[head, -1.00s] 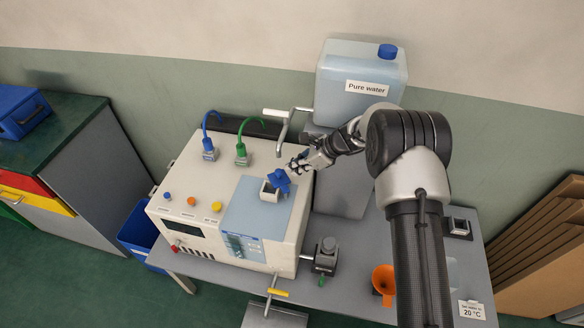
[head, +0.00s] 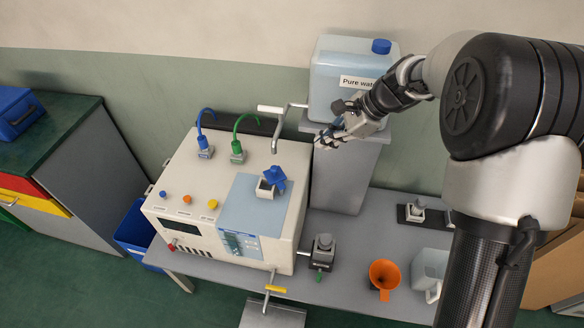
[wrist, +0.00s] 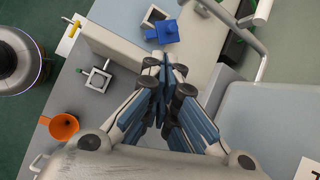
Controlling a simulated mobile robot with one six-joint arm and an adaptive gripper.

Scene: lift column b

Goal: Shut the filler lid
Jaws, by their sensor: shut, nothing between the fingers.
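The blue filler lid (head: 275,176) stands raised at the back edge of the square white filler neck (head: 265,190), whose opening shows uncovered. The neck is on the pale blue panel of the cream machine (head: 180,182). In the wrist view the blue lid (wrist: 165,32) is beside the neck (wrist: 153,16), beyond my fingers. My gripper (head: 328,139) is shut and empty, above and to the right of the lid in the head view, in front of the water tank and apart from the lid. The fingers (wrist: 172,72) are together in the wrist view.
The pure water tank (head: 340,92) stands on a grey pedestal behind my gripper. Blue (head: 202,130) and green (head: 238,135) hoses stand on the machine. An orange funnel (head: 384,274) and a clear jug (head: 428,268) are front right.

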